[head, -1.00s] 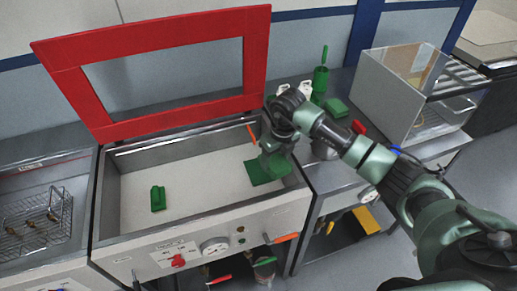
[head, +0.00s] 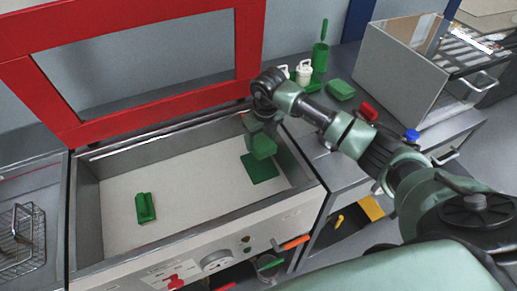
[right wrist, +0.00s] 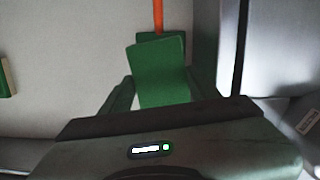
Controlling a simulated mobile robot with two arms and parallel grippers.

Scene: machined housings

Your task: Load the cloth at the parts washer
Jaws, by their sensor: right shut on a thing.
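My right gripper (head: 259,138) is inside the open parts washer basin (head: 180,182), near its right end. It is shut on a small green cloth (head: 264,148), held above the basin floor. In the right wrist view the cloth (right wrist: 160,78) sits tilted between the fingers of the right gripper (right wrist: 160,97). A flat dark green piece (head: 261,168) lies on the basin floor just below; I cannot tell what it is. My left gripper is not in view.
A green block (head: 145,208) lies at the basin's left. The red-framed lid (head: 150,114) stands raised behind. A wire basket (head: 20,238) is at far left.

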